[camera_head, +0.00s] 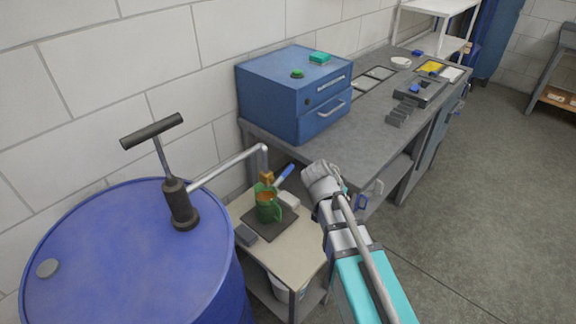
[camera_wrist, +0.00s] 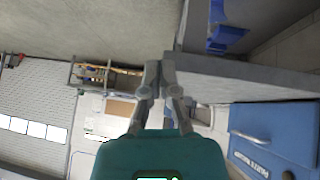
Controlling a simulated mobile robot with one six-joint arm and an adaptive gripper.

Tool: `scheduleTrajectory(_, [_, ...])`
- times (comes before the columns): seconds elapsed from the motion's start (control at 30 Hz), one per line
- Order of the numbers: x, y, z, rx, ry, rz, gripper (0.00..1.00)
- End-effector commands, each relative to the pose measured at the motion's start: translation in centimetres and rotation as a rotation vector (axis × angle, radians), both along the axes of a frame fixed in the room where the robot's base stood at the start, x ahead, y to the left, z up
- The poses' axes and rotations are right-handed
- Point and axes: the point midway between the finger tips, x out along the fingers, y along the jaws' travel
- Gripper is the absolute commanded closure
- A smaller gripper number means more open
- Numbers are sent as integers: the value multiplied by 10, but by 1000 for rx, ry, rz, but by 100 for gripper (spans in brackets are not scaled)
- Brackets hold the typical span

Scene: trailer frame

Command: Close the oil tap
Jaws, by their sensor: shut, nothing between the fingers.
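The oil tap (camera_head: 266,178) is a small brass-coloured fitting at the end of the bent metal spout (camera_head: 230,165) from the drum pump. A blue handle (camera_head: 286,173) sticks up to the right beside it; its link to the tap is too small to make out. A green jug (camera_head: 268,207) with brownish contents stands upright under the tap on a dark mat. My gripper (camera_wrist: 159,69) shows in the wrist view with its fingers together and empty. In the head view my arm's end is right of the jug, apart from the tap; the fingers are not clear there.
The blue drum (camera_head: 125,255) with its black pump (camera_head: 178,203) stands at left. A low table (camera_head: 295,250) carries the mat and small blocks. The grey workbench (camera_head: 350,135) holds a blue cabinet (camera_head: 290,90). Open floor (camera_head: 490,200) lies at right.

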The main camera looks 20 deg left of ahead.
Motion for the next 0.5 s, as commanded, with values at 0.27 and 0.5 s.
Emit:
scheduleTrajectory(0.27, [0, 96, 39, 44, -228, 2, 100])
scheduleTrajectory(0.5, [-15, 173, 69, 122, -405, 21, 100])
